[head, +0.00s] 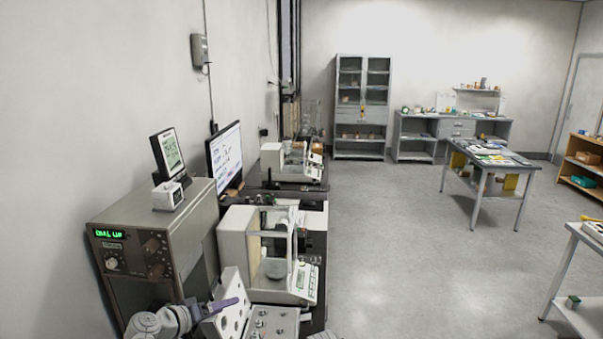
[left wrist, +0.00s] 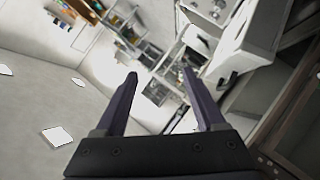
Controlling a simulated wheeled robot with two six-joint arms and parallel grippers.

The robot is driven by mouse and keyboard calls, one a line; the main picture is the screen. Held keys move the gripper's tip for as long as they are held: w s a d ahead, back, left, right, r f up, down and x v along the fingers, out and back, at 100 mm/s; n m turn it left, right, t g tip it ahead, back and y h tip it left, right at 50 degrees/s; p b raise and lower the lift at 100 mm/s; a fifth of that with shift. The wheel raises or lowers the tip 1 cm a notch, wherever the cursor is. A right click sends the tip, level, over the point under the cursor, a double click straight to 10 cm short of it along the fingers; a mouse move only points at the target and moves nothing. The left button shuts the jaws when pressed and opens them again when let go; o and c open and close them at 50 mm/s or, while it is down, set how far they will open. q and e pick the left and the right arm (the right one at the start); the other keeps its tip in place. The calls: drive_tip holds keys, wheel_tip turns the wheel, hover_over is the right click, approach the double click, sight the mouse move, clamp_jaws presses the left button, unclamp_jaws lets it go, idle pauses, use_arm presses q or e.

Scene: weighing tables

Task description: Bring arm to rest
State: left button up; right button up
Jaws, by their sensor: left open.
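My left gripper (head: 226,303) shows at the bottom of the head view, low in front of the instrument bench. Its dark purple fingers point right, just above a light block with round holes (head: 231,318). I cannot tell from this view whether they touch it. In the left wrist view the gripper's two fingers (left wrist: 158,73) are spread apart, with nothing between them. That view is tilted and shows the room beyond the fingertips. My right gripper is not in view.
A tall instrument box (head: 150,235) with a green display stands left, close to my arm. A glass-sided balance (head: 235,245) stands behind the gripper, with a monitor (head: 225,157) beyond. A grey table (head: 487,165) stands farther right. The floor (head: 410,240) between is clear.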

use_arm(q)
drive_tip(key=s+d+f+m+g+y+b, duration=0.1)
drive_tip(key=s+d+f+m+g, duration=0.2)
drive_tip(key=d+f, duration=0.35)
drive_tip(key=s+d+f+m+g+b, duration=0.1)
drive_tip(key=s+d+f+g, duration=0.35)
drive_tip(key=d, duration=0.25)
drive_tip(key=s+d+f+m+g+y+b, duration=0.1)
drive_tip(key=s+f+g+y, duration=0.1)
drive_tip(key=s, duration=0.4)
drive_tip(key=s+d+f+m+g+y+b, duration=0.1)
drive_tip(key=s+f+y, duration=0.4)
drive_tip(key=s, duration=0.1)
drive_tip(key=shift+s+g+y+b, duration=0.15)
drive_tip(key=shift+g+y+b, duration=0.15)
drive_tip(key=shift+g, duration=0.05)
